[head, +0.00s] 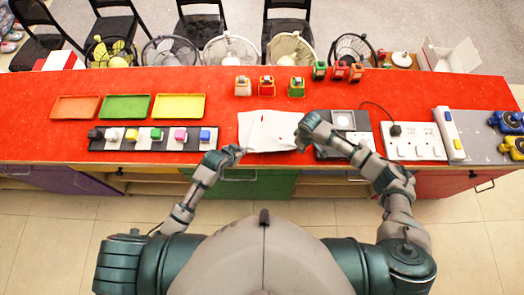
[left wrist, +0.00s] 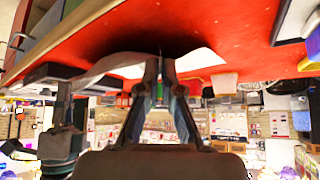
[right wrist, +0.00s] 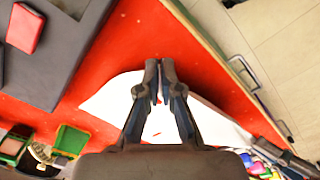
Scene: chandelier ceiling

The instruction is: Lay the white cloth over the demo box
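The white cloth (head: 268,131) lies with uneven folds at the front middle of the red counter. My left gripper (head: 236,153) is at its front left corner; its fingertips (left wrist: 160,56) come together there, with cloth on both sides. My right gripper (head: 306,127) is at the cloth's right side; its fingers (right wrist: 159,66) are nearly together on a corner of the cloth (right wrist: 115,97). Both appear to pinch the cloth, though the exact contact is small. A dark unit with a grey-white square top (head: 343,120) stands right of the cloth, partly behind my right arm. I cannot tell whether this is the demo box.
A black strip with several coloured blocks (head: 148,139) lies left of the cloth. Orange, green and yellow trays (head: 124,107) are behind it. Small coloured items (head: 266,86) stand behind the cloth. White socket panels (head: 413,141) are on the right. Red counter is free between trays and cloth.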

